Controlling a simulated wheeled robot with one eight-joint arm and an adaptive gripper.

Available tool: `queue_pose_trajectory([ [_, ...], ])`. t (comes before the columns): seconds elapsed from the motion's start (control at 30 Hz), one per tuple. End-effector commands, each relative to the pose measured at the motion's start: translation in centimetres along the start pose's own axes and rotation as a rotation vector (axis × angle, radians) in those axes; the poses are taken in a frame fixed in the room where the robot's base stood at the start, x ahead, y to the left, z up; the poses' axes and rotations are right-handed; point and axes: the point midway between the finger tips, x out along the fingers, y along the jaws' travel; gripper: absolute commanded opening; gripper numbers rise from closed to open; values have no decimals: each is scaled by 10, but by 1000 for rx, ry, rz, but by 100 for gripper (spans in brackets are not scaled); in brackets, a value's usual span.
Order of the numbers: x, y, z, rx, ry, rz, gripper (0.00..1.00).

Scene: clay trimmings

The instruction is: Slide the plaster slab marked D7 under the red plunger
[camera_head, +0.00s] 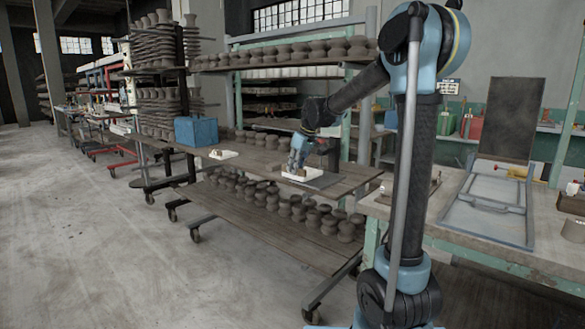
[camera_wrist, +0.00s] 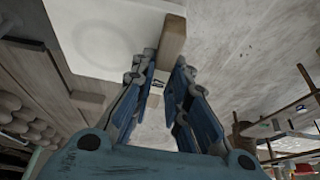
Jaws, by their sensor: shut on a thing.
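A white plaster slab (camera_head: 301,175) lies at the cart top under my gripper (camera_head: 298,157). In the wrist view the slab (camera_wrist: 95,35) has a faint round hollow and a brown wooden strip (camera_wrist: 172,38) along its edge. My gripper (camera_wrist: 160,95) has its fingers on both sides of this strip and is shut on the slab there. A small pale tag (camera_wrist: 159,84) with a dark mark shows between the fingers; the mark is unreadable. A second pale slab (camera_head: 223,154) lies farther left. I cannot make out the red plunger for certain.
A blue box (camera_head: 196,131) stands at the cart's left end. Several clay pots (camera_head: 285,205) fill the lower shelf. A workbench with a grey frame (camera_head: 487,207) is at right. The floor at left is clear.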

Motion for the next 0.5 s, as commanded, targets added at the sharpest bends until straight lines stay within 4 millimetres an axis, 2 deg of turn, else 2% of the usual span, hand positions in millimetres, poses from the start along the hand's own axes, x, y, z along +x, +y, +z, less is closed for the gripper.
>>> queue_pose_trajectory([
  [0.5, 22, 17, 9, 0, 0, 0, 0],
])
